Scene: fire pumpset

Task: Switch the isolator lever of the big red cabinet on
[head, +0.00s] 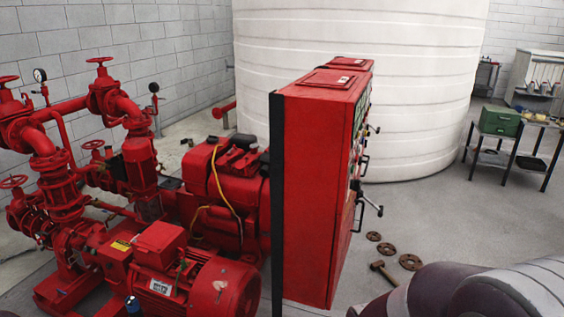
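The big red cabinet (312,190) stands in the middle of the head view, seen mostly from its side. Its front faces right and shows only at a steep angle. Several dark handles stick out from that front edge; the largest, a lever-like handle (370,206), is at the lower part. I cannot tell which one is the isolator lever or which way it is set. Neither of my grippers shows; only part of my own arm is at the bottom right.
A red pump set (150,210) with pipes and valves fills the left side. A white tank (355,90) stands behind the cabinet. Flanges (410,262) and a hammer (383,272) lie on the floor right of the cabinet. A green box (500,121) sits on a table further right.

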